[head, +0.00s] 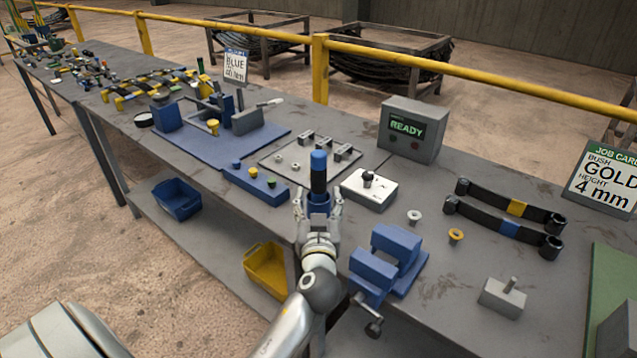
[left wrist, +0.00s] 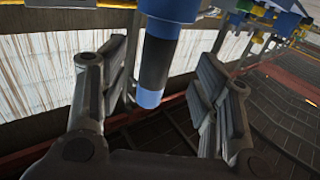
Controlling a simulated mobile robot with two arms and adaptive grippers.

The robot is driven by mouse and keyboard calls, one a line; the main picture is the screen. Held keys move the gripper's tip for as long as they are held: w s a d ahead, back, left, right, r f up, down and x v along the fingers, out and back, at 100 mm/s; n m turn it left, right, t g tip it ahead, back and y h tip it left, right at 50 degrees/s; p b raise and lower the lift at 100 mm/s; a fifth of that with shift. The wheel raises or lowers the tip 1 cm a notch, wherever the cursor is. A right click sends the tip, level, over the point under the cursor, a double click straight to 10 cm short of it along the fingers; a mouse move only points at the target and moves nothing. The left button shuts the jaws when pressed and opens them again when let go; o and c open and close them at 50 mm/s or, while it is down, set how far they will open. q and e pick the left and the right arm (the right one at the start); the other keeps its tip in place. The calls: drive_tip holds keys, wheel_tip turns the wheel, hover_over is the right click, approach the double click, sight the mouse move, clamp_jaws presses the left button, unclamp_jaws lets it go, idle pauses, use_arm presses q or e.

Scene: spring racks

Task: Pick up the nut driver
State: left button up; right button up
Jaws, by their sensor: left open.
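The nut driver (head: 318,175), as I take it, has a black handle with a blue end and stands upright in a blue holder (head: 319,204) near the table's front edge. My left gripper (head: 318,197) is open in front of the holder, with a finger showing on each side of it. In the left wrist view the handle (left wrist: 156,62) hangs down between the open fingers (left wrist: 165,80), with a visible gap on both sides. The blue holder (left wrist: 172,8) is at the top of that view. The driver's lower part is hidden. My right gripper is not in view.
A blue vise (head: 395,258) stands close to the right of my gripper. A white block with a dark knob (head: 368,190) sits just behind and right. A blue block with knobs (head: 252,184) is to the left. A grey READY box (head: 411,130) stands farther back.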

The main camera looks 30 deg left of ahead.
sight(319, 188)
use_arm(q)
drive_tip(key=shift+x, duration=0.85)
drive_tip(key=shift+w+a+r+p, duration=0.15)
drive_tip(key=shift+w+p, duration=0.1)
drive_tip(key=shift+p, duration=0.05)
drive_tip(key=p+x, duration=0.1)
drive_tip(key=x, duration=0.3)
drive_tip(key=shift+p, duration=0.3)
drive_tip(key=shift+w+a+f, duration=0.1)
drive_tip(key=shift+w+f, duration=0.1)
drive_tip(key=shift+w, duration=0.05)
drive_tip(key=c, duration=1.2)
drive_tip(key=shift+r, duration=0.15)
clamp_jaws()
